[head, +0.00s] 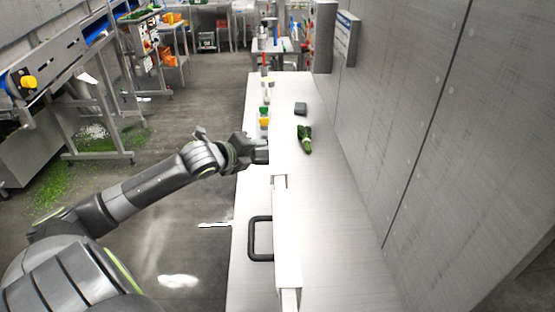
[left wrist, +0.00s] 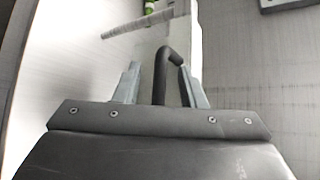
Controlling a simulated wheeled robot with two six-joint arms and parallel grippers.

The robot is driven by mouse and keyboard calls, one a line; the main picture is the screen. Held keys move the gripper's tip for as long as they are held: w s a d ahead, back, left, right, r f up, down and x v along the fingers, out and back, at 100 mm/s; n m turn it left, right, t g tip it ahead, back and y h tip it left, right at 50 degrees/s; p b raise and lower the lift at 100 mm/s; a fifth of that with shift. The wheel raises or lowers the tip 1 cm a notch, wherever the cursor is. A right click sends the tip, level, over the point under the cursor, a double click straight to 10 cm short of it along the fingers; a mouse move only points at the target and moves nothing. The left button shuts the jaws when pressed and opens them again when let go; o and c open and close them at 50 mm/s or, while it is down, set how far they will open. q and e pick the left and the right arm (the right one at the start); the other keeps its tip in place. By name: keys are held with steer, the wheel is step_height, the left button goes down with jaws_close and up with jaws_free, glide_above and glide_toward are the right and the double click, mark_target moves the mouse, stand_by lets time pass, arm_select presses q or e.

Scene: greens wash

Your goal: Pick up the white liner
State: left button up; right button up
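A long white piece with black handles, which appears to be the liner (head: 287,235), lies lengthwise on the pale counter. Its near black handle (head: 251,239) sticks out on the left side and is free. The far handle is mostly hidden behind my left gripper (head: 256,150) in the head view. In the left wrist view a black handle (left wrist: 162,76) stands between the two grey fingers of my left gripper (left wrist: 160,85). The fingers are apart, with gaps seen beside the handle. My right gripper is in neither view.
Green cucumber-like vegetables (head: 305,138) and a small dark block (head: 300,108) lie farther along the counter (head: 345,255). Small yellow and green items (head: 264,116) stand near its left edge. A grey wall (head: 440,130) bounds the right side.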

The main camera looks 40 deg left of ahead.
arm_select(q)
jaws_close()
steer(key=shift+r, duration=0.15)
stand_by(0.4)
